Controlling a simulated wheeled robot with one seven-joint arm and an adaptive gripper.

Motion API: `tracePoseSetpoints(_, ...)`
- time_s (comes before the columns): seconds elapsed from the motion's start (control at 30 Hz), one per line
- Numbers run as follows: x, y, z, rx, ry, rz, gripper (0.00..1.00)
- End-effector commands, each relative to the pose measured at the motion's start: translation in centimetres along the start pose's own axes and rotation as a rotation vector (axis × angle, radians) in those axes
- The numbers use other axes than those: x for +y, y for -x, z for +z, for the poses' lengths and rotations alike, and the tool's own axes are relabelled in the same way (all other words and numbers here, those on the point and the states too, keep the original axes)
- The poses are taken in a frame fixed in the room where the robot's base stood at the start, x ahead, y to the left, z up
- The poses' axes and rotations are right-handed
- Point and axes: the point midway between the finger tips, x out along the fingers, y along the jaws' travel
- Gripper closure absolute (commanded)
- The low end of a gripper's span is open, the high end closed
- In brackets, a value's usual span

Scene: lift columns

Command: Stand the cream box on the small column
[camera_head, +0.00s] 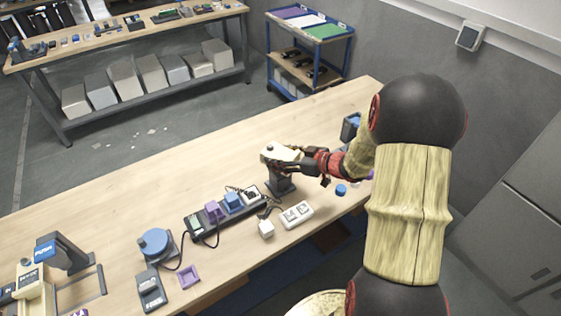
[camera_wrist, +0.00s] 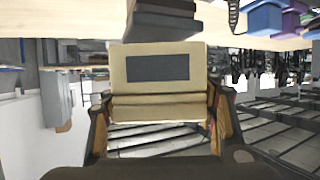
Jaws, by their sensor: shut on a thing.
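The cream box (camera_head: 274,151) is at the top of a small dark column (camera_head: 279,182) on the workbench in the head view. My gripper (camera_head: 303,158) reaches in from the right and is shut on the box. In the wrist view the cream box (camera_wrist: 163,68), with a dark rectangular panel on its face, sits between my two fingers. The dark column (camera_wrist: 163,22) shows directly against the box's edge at the top of that view. I cannot tell whether the box rests on the column or hangs just above it.
A dark strip with purple and blue blocks (camera_head: 222,209) stands left of the column, with cables nearby. A white socket block (camera_head: 297,215) and a small white cube (camera_head: 266,229) lie in front. A round blue device (camera_head: 157,243) is further left. The bench behind the column is clear.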

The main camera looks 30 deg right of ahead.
Motion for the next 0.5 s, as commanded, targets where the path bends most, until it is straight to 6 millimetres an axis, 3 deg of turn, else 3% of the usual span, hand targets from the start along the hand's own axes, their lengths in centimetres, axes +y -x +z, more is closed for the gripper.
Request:
tracePoseSetpoints(0.1,0.00,-0.60,1.47,0.001,0.000,0.000,0.81)
tracePoseSetpoints(0.47,0.00,-0.65,1.61,0.001,0.000,0.000,0.81)
tracePoseSetpoints(0.5,-0.02,-0.66,1.70,0.000,0.000,-0.001,0.42)
